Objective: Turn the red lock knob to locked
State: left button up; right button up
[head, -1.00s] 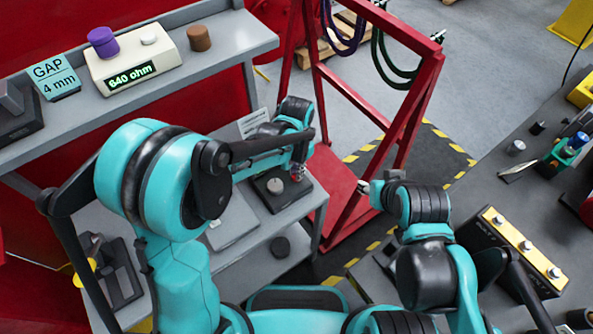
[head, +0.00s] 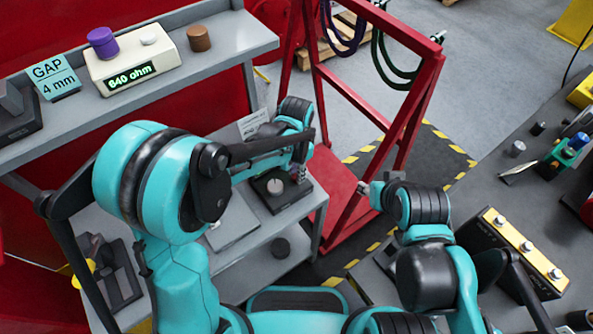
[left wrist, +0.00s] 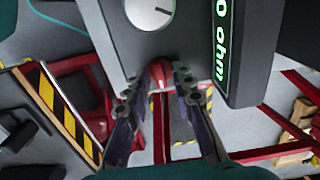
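My left gripper (head: 298,174) is over the lower shelf, beside a dark base with a round grey top (head: 275,186). In the left wrist view my left gripper (left wrist: 160,80) has its fingers spread, one on each side of a rounded red knob (left wrist: 159,71). Some gap shows on the left; whether the right finger touches the knob I cannot tell. The knob's locked or unlocked marking is not visible. In the head view the red knob cannot be made out behind the gripper. My right gripper (head: 366,188) is small and apart from the shelf; its fingers are unclear.
A red frame (head: 419,95) stands behind the arms. A dark bench (head: 460,212) is at right.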

pick_arm(q)
jog(key=shift+r, duration=0.1)
notch_tip(320, 180, up, 12)
dwell(0.6)
jog(key=shift+f, duration=0.2)
dwell(0.3)
